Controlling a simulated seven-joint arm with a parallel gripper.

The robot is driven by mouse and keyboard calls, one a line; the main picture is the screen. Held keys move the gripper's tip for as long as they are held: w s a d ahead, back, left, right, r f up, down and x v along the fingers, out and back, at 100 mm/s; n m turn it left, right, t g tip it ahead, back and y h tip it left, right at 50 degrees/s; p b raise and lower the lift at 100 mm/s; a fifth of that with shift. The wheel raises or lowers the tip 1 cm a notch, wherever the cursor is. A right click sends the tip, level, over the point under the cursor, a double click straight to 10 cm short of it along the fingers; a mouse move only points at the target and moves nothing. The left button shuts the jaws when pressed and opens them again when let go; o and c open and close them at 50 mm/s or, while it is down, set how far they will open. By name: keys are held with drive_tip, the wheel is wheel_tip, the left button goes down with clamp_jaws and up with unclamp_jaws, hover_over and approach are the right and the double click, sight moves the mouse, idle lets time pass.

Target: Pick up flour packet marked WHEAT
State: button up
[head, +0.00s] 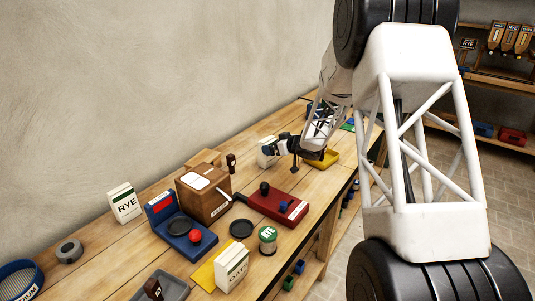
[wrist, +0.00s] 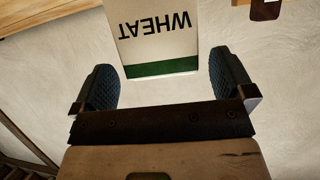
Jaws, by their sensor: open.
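The flour packet marked WHEAT (wrist: 158,45) is white with a green band and shows upside down at the top of the wrist view. In the head view, a white packet (head: 266,151) stands on the bench near the wall, just left of my gripper (head: 283,147); its label is too small to read there. In the wrist view my gripper (wrist: 162,68) is open, with one blue padded finger on each side of the packet's green end. Gaps show on both sides, so the fingers appear not to touch it. The packet's other end is cut off by the frame.
A packet marked RYE (head: 125,204) and an OATS packet (head: 232,268) stand nearer on the bench. A brown wooden box (head: 205,205), a blue scale (head: 180,240), a red block (head: 278,207) and a yellow tray (head: 324,160) crowd the middle. The wall bounds the far side.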

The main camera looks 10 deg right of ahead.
drive_tip(key=shift+x, duration=2.25)
drive_tip(key=shift+r, duration=0.1)
drive_tip(key=c, duration=1.1)
drive_tip(key=shift+r, duration=0.1)
drive_tip(key=shift+r, duration=4.9)
